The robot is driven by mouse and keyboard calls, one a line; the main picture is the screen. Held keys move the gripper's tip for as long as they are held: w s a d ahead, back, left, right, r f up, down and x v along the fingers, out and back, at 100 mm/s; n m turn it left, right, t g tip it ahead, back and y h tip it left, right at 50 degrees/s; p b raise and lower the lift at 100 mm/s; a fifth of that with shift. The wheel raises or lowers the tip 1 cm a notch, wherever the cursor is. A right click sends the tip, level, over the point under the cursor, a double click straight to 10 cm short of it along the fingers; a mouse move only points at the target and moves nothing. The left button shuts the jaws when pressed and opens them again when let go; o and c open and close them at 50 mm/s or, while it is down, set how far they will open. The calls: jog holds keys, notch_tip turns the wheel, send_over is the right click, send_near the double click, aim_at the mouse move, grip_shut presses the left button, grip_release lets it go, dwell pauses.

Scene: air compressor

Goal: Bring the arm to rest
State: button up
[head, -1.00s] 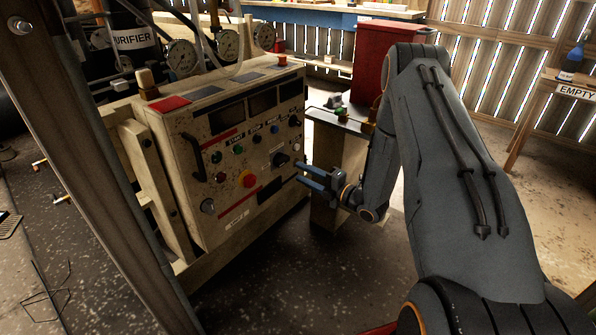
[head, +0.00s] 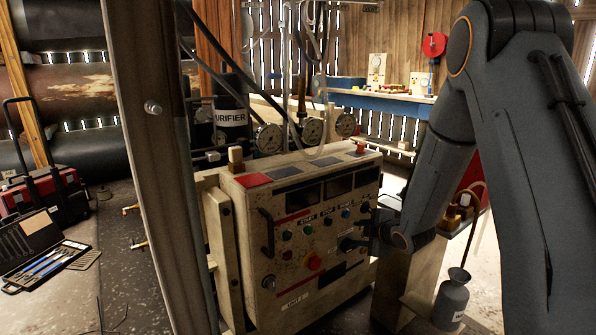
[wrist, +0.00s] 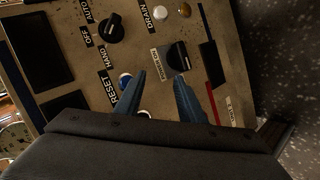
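My gripper (head: 350,243) is in front of the right part of the beige control panel (head: 300,265) in the head view. In the wrist view its two blue fingers (wrist: 160,76) are apart, with nothing between them. A black knob (wrist: 177,56) on the panel lies just beyond the right fingertip. The left fingertip is close to a blue button (wrist: 125,79) by the RESET label. I cannot tell whether either finger touches the panel. My arm is bent, with its elbow high at the right of the head view.
A metal post (head: 150,150) stands in front of the panel's left side. Gauges (head: 312,130) and a purifier cylinder (head: 230,120) are behind it. A grey bottle (head: 452,300) stands at lower right. A tool case (head: 40,245) lies open on the floor at left.

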jog(key=s+a+r+m+g+h, duration=0.1)
jog(key=s+a+r+m+g, duration=0.3)
jog(key=s, duration=1.1)
jog(key=s+a+r+m+g+h, duration=0.1)
jog(key=s+a+r+m+g, duration=0.35)
jog(key=s, duration=1.05)
jog(key=s+a+r+m+g+h, duration=0.1)
jog(key=s+a+r+m+g, duration=0.35)
jog(key=s, duration=1.05)
jog(key=d+r+m+t+p, duration=0.2)
jog(key=d+r+m+p, duration=0.2)
jog(key=d+r+p, duration=0.8)
jog(key=p, duration=0.8)
jog(key=shift+w+d+r+m+h, duration=0.15)
jog(key=shift+w+d+m+h, duration=0.15)
jog(key=shift+w+m, duration=0.1)
